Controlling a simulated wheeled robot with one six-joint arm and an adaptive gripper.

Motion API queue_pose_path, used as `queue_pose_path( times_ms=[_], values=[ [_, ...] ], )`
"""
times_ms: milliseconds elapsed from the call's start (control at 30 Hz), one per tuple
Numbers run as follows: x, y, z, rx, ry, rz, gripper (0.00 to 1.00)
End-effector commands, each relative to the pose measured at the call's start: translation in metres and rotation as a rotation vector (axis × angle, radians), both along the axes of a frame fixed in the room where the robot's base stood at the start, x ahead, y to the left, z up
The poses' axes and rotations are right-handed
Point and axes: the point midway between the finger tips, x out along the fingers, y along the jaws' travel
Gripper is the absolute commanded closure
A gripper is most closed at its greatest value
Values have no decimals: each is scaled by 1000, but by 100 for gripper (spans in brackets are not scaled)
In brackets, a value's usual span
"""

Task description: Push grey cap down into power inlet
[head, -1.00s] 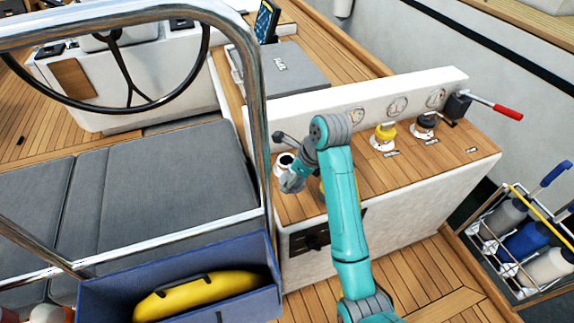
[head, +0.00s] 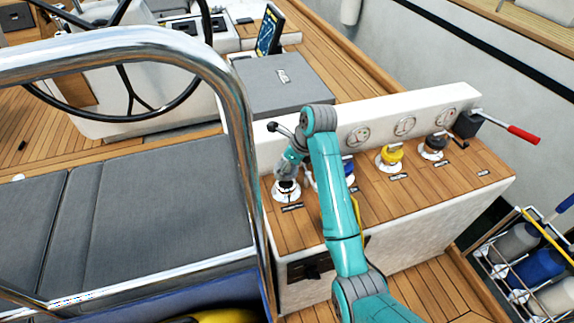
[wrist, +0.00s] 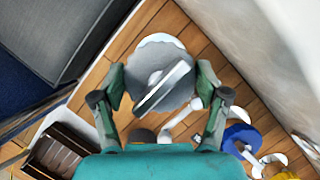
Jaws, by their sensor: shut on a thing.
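The grey cap (wrist: 160,75), round with a raised bar across its top, sits between my gripper's fingers in the wrist view. My gripper (wrist: 162,88) is shut on it, one finger on each side. In the head view my gripper (head: 290,172) points down over the power inlet, whose round white flange (head: 281,196) is at the left end of the wooden console top. The flange also shows past the cap's far edge in the wrist view (wrist: 160,38). The cap hides the inlet's opening, and I cannot tell how far down it sits.
A blue cap (wrist: 240,136) stands just right of the inlet, partly behind my arm in the head view. A yellow cap (head: 390,154) and a black cap (head: 433,145) follow to the right. A white upright panel (head: 375,128) backs the console. A steel rail (head: 240,110) stands close on the left.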

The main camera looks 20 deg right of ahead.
Motion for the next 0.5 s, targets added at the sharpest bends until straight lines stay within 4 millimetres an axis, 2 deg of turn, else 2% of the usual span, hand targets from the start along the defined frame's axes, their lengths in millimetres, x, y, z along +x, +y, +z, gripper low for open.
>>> queue_pose_path(
  times_ms=[233,500],
  values=[
    [-1,0,-25,0,2,2,67],
    [0,0,-40,0,0,1,67]
  ],
)
